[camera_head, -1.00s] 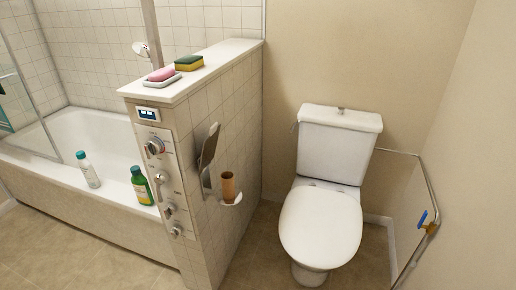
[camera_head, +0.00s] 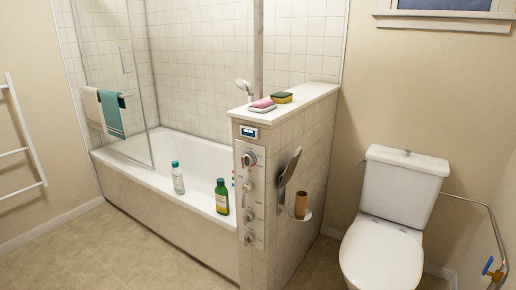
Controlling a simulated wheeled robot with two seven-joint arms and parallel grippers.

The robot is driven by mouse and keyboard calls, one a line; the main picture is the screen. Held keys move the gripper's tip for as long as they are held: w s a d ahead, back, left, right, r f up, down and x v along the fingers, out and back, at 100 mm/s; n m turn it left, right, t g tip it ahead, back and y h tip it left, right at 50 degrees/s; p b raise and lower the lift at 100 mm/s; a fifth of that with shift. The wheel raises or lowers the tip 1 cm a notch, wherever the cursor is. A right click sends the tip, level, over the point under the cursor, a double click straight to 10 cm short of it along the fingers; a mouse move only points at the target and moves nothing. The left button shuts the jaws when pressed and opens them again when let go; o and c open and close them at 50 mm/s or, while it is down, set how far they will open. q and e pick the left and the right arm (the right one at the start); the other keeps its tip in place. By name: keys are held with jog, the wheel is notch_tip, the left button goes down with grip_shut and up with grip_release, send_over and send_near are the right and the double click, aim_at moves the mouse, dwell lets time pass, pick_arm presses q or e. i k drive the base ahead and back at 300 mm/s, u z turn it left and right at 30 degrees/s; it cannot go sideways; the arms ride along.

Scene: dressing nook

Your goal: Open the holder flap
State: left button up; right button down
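The toilet paper holder is on the tiled half wall, left of the toilet. Its grey metal flap (camera_head: 290,170) is tilted up and stands away from the wall. A brown cardboard tube (camera_head: 301,204) stands upright on the small white lower part of the holder (camera_head: 308,216), below and to the right of the flap. Neither of my grippers shows in the head view.
The half wall (camera_head: 300,104) carries a pink soap on a dish (camera_head: 262,105) and a sponge (camera_head: 282,97). A toilet (camera_head: 382,255) stands to the right. Two bottles, one green (camera_head: 222,197), stand on the bathtub rim. Floor (camera_head: 120,250) is clear in front of the tub.

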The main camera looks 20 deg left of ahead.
aim_at(292, 163)
jog(key=u, duration=0.7)
jog(key=i, duration=0.85)
jog(key=u, duration=0.15)
